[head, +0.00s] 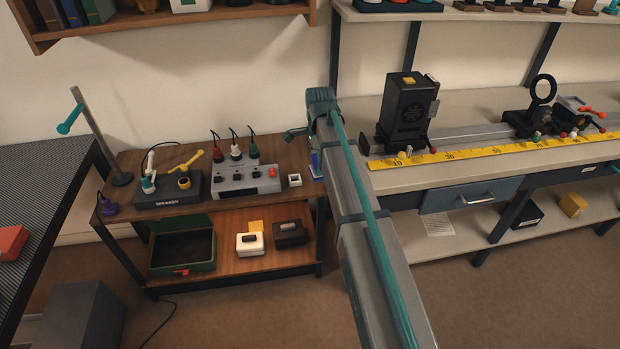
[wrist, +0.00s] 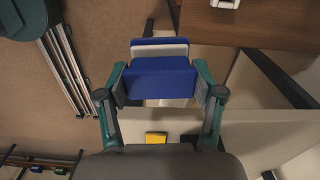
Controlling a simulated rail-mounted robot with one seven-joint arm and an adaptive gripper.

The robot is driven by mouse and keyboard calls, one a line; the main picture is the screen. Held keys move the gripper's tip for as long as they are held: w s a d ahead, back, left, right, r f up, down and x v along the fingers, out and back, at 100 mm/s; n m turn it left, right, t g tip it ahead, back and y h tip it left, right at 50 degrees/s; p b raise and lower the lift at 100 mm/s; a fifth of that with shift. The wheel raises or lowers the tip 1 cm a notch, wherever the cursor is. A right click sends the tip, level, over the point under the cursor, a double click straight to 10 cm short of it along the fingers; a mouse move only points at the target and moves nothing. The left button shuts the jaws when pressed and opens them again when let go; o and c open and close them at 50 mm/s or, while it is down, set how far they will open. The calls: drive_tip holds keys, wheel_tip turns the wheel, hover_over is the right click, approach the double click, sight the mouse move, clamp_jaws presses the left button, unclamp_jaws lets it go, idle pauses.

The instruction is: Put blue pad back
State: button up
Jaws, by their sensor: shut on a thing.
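In the wrist view my gripper (wrist: 161,92) is shut on the blue pad (wrist: 160,78), with a finger pressed against each side. The pad is a blue block with a pale grey layer and a second blue edge behind it. In the head view a small blue part of the pad (head: 315,160) shows beside my arm, near the right end of the wooden cart's top. My gripper is mostly hidden behind my arm there. I cannot tell from these frames whether the pad touches anything beneath it.
The wooden cart (head: 232,158) holds a grey switch box (head: 245,183), a black speaker box (head: 168,190) and a small white square frame (head: 295,180). A bench (head: 470,105) with a black lamp housing (head: 408,112) stands right. A yellow block (wrist: 156,138) shows below the pad.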

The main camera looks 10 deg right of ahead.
drive_tip(key=shift+w+f+m, duration=0.1)
drive_tip(key=shift+w+m, duration=0.2)
drive_tip(key=shift+m, duration=0.2)
drive_tip(key=w+f, duration=0.3)
drive_tip(key=w, duration=0.1)
drive_tip(key=w+f+p, duration=0.1)
drive_tip(key=w+f, duration=0.2)
drive_tip(key=w, duration=0.1)
drive_tip(key=w+f+p, duration=0.1)
drive_tip(key=w+f, duration=0.2)
drive_tip(key=w, duration=0.2)
drive_tip(key=shift+f, duration=0.2)
drive_tip(key=shift+w+f+p, duration=0.2)
drive_tip(key=shift+f+p, duration=0.1)
drive_tip(key=shift+f, duration=1.45)
drive_tip(key=shift+f, duration=0.15)
drive_tip(key=o, duration=1.1)
